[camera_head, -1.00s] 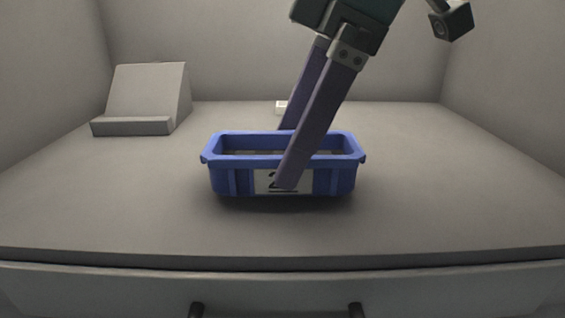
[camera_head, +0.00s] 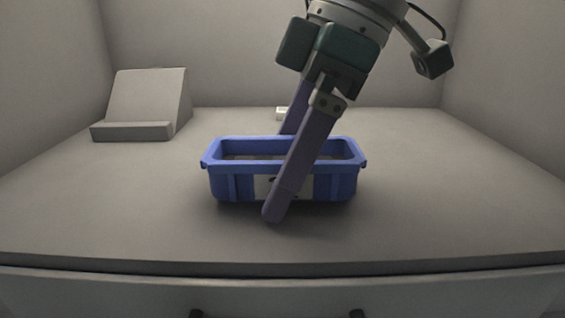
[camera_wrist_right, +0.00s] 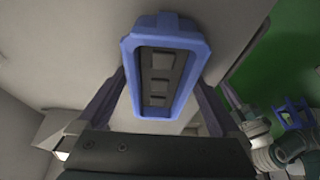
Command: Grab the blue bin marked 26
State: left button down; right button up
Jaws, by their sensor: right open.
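The blue bin (camera_head: 224,184) sits upright on the grey work surface, in the middle of the head view. Its white front label (camera_head: 299,187) is mostly covered by a finger, so the number cannot be read now. My right gripper (camera_head: 280,170) is open, with one purple finger in front of the bin and the other behind it. The near fingertip reaches below the label; the far tip is hidden by the bin. In the right wrist view the bin (camera_wrist_right: 131,85) lies between the two fingers, with grey square shapes inside. Contact cannot be told. My left gripper is out of view.
A grey angled stand (camera_head: 147,103) is at the back left. A small white object (camera_head: 282,113) lies behind the bin. Walls enclose the back and sides. The surface is clear on both sides of the bin, and its front edge (camera_head: 290,262) is near.

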jog(key=shift+f, duration=0.15)
grip_shut()
dwell(0.6)
